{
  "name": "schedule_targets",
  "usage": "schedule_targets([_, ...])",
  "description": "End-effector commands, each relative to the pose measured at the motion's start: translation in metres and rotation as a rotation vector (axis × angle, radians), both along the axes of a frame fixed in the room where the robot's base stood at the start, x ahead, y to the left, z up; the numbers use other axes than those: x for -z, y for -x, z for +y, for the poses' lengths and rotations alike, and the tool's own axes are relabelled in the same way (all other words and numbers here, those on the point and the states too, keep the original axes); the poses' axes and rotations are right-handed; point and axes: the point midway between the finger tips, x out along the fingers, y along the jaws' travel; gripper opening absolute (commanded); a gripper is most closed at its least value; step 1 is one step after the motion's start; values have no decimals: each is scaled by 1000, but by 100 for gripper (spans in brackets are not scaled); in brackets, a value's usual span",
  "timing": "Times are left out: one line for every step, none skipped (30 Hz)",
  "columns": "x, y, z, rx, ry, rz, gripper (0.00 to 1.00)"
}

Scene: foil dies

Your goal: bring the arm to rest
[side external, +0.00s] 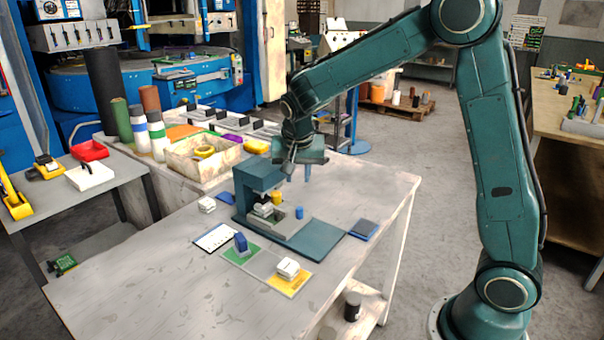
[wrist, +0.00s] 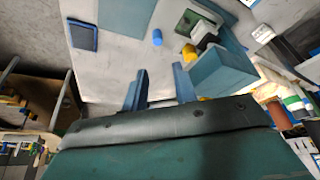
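The teal press also shows in the wrist view (wrist: 222,73), to the right of the fingers. The blue cylinder also shows in the wrist view (wrist: 157,37).
A blue block (side external: 241,242) stands on a green mat (side external: 232,256), and a white block (side external: 288,267) on a yellow mat (side external: 292,286). A dark blue-rimmed pad (side external: 363,230) lies right of the press. A cream bin (side external: 190,168) stands behind. The table's front left is clear.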

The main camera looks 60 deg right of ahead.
Motion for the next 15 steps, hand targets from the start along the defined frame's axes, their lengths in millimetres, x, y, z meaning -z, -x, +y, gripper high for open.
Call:
schedule_targets([-3, 2, 1, -7, -2, -2, 28])
schedule_targets([-5, 3, 1, -13, -3, -4, 28])
schedule_targets([-8, 6, 3, -22, -5, -4, 28])
schedule_targets([-10, 9, 4, -30, -6, -4, 28])
schedule_targets([-14, 11, 5, -41, -8, -5, 28])
schedule_targets([-18, 15, 6, -57, -10, -7, 28])
schedule_targets([-22, 19, 8, -69, -12, -8, 28])
schedule_targets([-26, 23, 9, -83, -14, -8, 28])
schedule_targets([-31, 29, 12, -105, -18, -9, 28])
schedule_targets([-36, 34, 13, -121, -20, -11, 28])
schedule_targets([-40, 39, 15, -140, -21, -11, 28])
schedule_targets([-46, 46, 18, -165, -24, -15, 28])
schedule_targets([-50, 52, 20, -185, -26, -16, 28])
schedule_targets([-54, 58, 22, -204, -27, -18, 28])
schedule_targets([-59, 66, 24, -231, -29, -19, 28])
